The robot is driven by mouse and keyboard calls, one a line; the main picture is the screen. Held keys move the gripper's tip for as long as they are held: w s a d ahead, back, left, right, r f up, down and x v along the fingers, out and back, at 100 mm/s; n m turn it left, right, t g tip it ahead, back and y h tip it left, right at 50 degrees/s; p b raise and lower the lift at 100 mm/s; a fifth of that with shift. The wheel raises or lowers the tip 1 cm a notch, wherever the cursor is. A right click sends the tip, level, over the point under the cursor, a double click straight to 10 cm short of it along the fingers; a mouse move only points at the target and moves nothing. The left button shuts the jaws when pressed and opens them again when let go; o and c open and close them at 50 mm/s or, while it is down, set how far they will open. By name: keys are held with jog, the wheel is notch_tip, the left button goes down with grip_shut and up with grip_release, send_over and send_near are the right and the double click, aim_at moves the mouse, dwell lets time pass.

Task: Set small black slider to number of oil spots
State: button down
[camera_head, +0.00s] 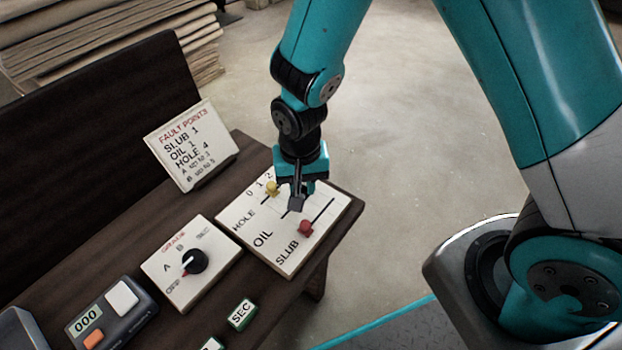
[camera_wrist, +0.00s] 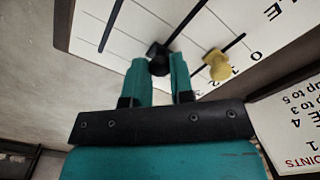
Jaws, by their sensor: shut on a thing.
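The white slider panel (camera_head: 265,222) lies at the right end of the dark table, with three slots labelled HOLE, OIL and SLUB. The small black slider (camera_wrist: 158,56) sits in the middle slot, OIL. My gripper (camera_head: 296,198) is above the panel, and in the wrist view (camera_wrist: 160,66) its teal fingers are shut on the black slider. The numbers beside the black slider are hidden by my gripper. The yellow slider (camera_head: 272,187) is in the HOLE slot and the red slider (camera_head: 305,228) in the SLUB slot. The fault points card (camera_head: 192,146) reads OIL 1.
A grade panel (camera_head: 215,262) with a black knob (camera_head: 194,261) is left of the slider panel. Stacked cloth (camera_head: 110,40) is at the back left. The floor to the right is open.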

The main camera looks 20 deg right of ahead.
aim_at(303, 188)
jog(key=c, duration=1)
grip_release()
notch_tip(303, 188, up, 17)
jog(key=p, duration=0.6)
jog(key=shift+r, duration=0.2)
